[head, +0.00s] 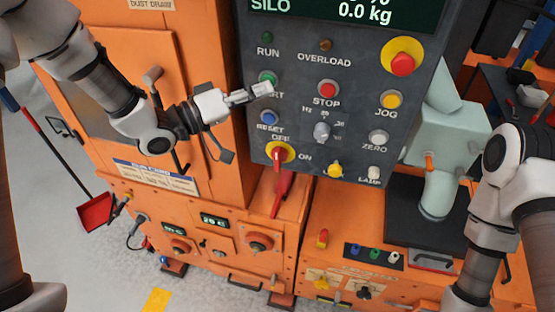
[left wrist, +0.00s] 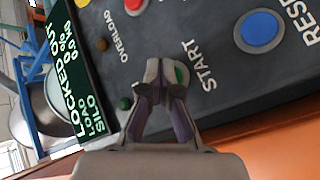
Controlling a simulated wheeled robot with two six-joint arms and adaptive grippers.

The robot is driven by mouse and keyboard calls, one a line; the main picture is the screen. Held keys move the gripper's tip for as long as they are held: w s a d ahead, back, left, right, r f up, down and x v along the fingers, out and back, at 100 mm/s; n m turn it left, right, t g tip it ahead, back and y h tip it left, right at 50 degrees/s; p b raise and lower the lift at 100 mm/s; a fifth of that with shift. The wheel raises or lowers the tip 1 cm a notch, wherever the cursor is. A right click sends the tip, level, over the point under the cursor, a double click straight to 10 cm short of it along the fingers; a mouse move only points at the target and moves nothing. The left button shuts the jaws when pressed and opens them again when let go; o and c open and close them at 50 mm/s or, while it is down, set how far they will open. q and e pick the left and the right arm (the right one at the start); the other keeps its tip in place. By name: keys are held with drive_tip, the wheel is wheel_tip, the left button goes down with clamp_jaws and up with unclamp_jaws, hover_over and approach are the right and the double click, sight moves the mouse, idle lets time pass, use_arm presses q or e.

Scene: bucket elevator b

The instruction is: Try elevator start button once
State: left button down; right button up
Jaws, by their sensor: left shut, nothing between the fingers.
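The green start button (head: 268,77) sits on the dark control panel, below the run lamp and left of the red stop button (head: 327,89). My left gripper (head: 262,89) is shut and empty, with its fingertips at the start button and partly over its label. In the left wrist view the shut fingertips (left wrist: 166,70) partly hide the green start button (left wrist: 181,74). I cannot tell whether they touch it. The display (left wrist: 72,88) reads "LOCKED OUT", with the silo at 0.0 kg. My right arm shows at the right, but its gripper is out of view.
The blue reset button (head: 269,118) is just below the start button. A yellow-ringed switch (head: 281,152) with a red piece (head: 283,189) hanging from it is lower down. The emergency stop (head: 402,64) is at the upper right. Orange cabinets (head: 205,90) flank the panel.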

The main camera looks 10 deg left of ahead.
idle(0.6)
use_arm(q)
drive_tip(key=shift+w, duration=0.4)
drive_tip(key=shift+r, duration=0.1)
drive_tip(key=shift+s, duration=0.4)
drive_tip(key=s, duration=0.6)
drive_tip(key=shift+a, duration=0.1)
idle(0.6)
